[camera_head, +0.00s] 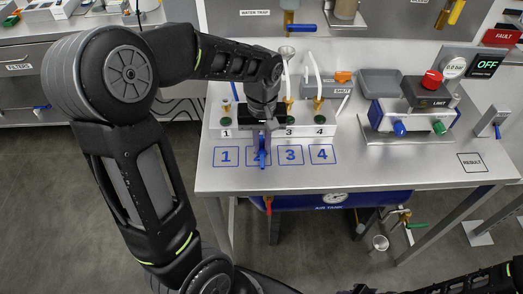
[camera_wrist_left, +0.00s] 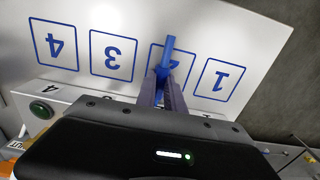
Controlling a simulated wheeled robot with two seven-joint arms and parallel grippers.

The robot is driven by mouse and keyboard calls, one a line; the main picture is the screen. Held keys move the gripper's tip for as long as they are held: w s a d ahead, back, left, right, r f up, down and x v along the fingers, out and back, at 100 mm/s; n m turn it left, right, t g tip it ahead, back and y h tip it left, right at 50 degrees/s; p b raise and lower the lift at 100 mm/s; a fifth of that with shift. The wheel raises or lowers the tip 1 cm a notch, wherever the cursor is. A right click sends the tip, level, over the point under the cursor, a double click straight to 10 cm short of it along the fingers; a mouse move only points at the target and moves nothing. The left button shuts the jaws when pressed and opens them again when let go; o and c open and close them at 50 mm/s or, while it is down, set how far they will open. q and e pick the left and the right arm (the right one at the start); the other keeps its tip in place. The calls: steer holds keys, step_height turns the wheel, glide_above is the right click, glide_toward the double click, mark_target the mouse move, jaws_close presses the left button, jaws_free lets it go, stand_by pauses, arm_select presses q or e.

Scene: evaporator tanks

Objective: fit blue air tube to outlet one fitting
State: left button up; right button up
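My left gripper (camera_head: 263,140) is over the steel bench, just in front of the white block with outlets 1 to 4. It is shut on a blue air tube (camera_head: 262,158), which hangs down near printed square 2. In the left wrist view the blue tube (camera_wrist_left: 169,50) sticks out from between the narrow fingers (camera_wrist_left: 160,85). The outlet one fitting (camera_head: 227,106) stands at the block's left end, above the label 1, to the left of the gripper. Outlet 2 is hidden behind my gripper. My right arm shows only at the bottom right edge; its fingers are not clear.
The white outlet block (camera_head: 218,122) has white tubes behind it. Blue squares 1 to 4 are printed on the bench (camera_head: 350,180). A grey tray (camera_head: 380,84) and a test unit (camera_head: 418,110) stand to the right. The bench's front middle is clear.

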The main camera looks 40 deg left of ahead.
mark_target(262, 146)
arm_select(q)
steer(key=shift+r, duration=0.1)
jaws_close()
steer(key=shift+r+p, duration=1.8)
steer(key=shift+r, duration=0.4)
